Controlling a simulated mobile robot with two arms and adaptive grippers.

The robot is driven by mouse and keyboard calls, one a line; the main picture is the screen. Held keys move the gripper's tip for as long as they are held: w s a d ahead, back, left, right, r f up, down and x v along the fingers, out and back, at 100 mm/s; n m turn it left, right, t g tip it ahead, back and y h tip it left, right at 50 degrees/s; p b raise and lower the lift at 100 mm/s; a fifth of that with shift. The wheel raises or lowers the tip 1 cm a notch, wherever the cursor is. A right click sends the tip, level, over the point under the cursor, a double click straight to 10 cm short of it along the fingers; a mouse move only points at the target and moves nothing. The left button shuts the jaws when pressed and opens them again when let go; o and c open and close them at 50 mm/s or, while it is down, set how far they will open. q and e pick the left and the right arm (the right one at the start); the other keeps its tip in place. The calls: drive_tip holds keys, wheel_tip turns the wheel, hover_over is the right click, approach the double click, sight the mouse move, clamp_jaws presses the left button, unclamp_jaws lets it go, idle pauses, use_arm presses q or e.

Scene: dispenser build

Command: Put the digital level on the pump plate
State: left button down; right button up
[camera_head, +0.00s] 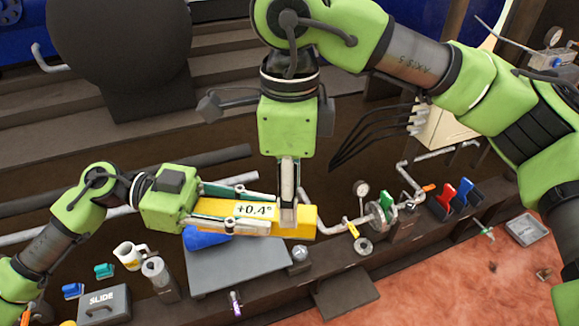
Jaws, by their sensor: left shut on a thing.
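The digital level (298,222) is a yellow bar with a white display reading +0.4°. My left gripper (235,213), coming in from the left, is shut on it and holds it roughly level above a flat grey plate (240,268), which looks like the pump plate. The level's right end sticks out past the fingers. My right gripper (288,200) points down from above, its fingers overlapping the level near its right end. Its fingers show edge-on, so I cannot tell if they touch the level or are shut. A blue object (207,238) shows below my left gripper, partly hidden.
A white jug (130,255), a grey cylinder (158,276) and a box marked SLIDE (103,307) stand left of the plate. A pipe with a gauge (361,190) and valves lies to the right. Red and blue clips (447,197) stand further right.

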wheel_tip(320, 180, down, 6)
drive_tip(key=shift+f, duration=0.1)
idle(0.4)
clamp_jaws()
use_arm(q)
drive_tip(key=c, duration=1.5)
unclamp_jaws()
